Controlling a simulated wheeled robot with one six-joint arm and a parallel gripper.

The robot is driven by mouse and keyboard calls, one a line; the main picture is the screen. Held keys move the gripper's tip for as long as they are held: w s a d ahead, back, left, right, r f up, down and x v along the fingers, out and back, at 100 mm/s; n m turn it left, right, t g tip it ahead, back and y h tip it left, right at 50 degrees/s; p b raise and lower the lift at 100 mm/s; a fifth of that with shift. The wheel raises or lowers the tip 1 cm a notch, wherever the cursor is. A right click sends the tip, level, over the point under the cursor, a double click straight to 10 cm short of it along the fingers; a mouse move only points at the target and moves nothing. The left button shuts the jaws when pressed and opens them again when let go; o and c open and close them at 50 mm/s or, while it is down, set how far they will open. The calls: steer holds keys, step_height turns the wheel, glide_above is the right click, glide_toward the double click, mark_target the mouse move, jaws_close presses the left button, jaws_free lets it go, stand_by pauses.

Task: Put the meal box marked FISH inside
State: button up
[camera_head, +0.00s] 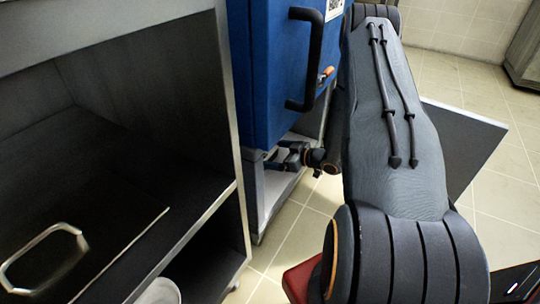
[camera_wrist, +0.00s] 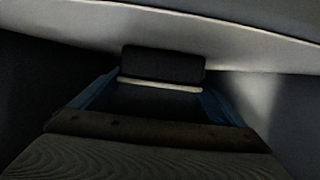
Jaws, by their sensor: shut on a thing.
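In the dark wrist view my gripper (camera_wrist: 160,98) is shut on a blue-sided thing (camera_wrist: 222,106), which shows between a far dark pad and a near dark part. Its top and any marking are hidden, so I cannot tell whether it is the meal box marked FISH. No FISH label is readable in either view.
A dark open shelf unit (camera_head: 229,105) with a metal edge stands at left; a metal loop handle (camera_head: 45,250) shows in it. A white round object (camera_head: 158,292) is below.

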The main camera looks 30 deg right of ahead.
steer(key=o, duration=1)
steer(key=shift+f, duration=0.1)
steer(key=shift+o, duration=0.2)
steer(key=shift+r, duration=0.2)
steer(key=p+v, duration=0.4)
steer(key=v, duration=0.7)
steer(key=shift+r+p, duration=0.1)
steer(key=shift+p, duration=0.25)
steer(key=shift+s+d, duration=0.25)
steer(key=shift+s, duration=0.1)
